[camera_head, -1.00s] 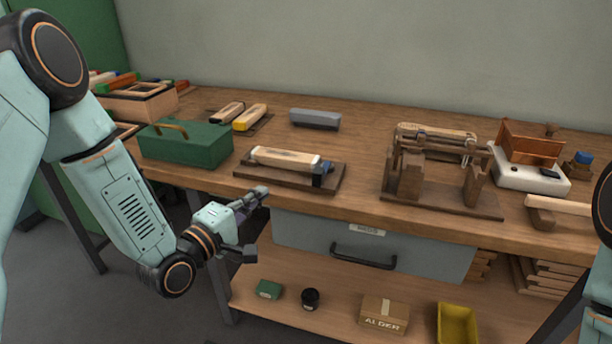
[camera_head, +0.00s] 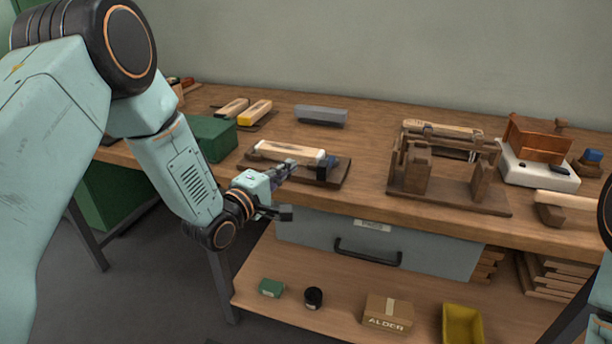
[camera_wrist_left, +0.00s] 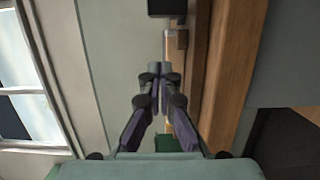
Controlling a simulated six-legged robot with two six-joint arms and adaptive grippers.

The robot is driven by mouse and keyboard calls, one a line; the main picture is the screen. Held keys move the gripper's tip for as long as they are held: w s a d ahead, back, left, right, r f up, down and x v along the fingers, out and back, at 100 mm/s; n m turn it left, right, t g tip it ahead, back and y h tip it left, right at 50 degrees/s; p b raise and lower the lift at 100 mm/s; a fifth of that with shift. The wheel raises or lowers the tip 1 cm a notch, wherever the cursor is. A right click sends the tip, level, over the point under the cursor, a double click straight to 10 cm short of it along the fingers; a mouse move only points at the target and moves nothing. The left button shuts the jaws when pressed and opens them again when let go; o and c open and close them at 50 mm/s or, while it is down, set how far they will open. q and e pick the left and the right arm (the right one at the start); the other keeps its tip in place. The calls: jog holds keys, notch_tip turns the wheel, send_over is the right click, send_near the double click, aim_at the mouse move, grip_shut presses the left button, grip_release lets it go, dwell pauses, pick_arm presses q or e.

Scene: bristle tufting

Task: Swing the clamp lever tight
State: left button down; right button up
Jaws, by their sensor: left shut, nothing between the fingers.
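A pale wooden block (camera_head: 290,152) lies on a dark base board (camera_head: 336,178) near the front of the bench. A dark and blue clamp part (camera_head: 331,161) stands at the block's right end; I cannot make out its lever clearly. My left gripper (camera_head: 292,167) is shut and empty. In the head view it overlaps the front of the board, its tips pointing right, short of the clamp part. In the left wrist view the fingertips (camera_wrist_left: 153,72) are together, with a dark block shape (camera_wrist_left: 166,8) ahead at the top. My right gripper is out of view.
A green toolbox (camera_head: 214,136) stands left, partly behind my left arm. A grey block (camera_head: 320,115) and a yellow-ended brush block (camera_head: 255,112) lie behind. A wooden jig (camera_head: 440,185) stands right, beyond a clear strip of bench. A drawer handle (camera_head: 368,252) juts below.

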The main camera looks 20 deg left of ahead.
aim_at(328, 164)
pick_arm(q)
jog(key=shift+w+d+b, duration=0.2)
jog(key=shift+d+b, duration=0.05)
jog(key=shift+d, duration=0.8)
jog(key=shift+w+d+b, duration=0.15)
jog(key=shift+d+b, duration=0.1)
jog(key=shift+d, duration=0.8)
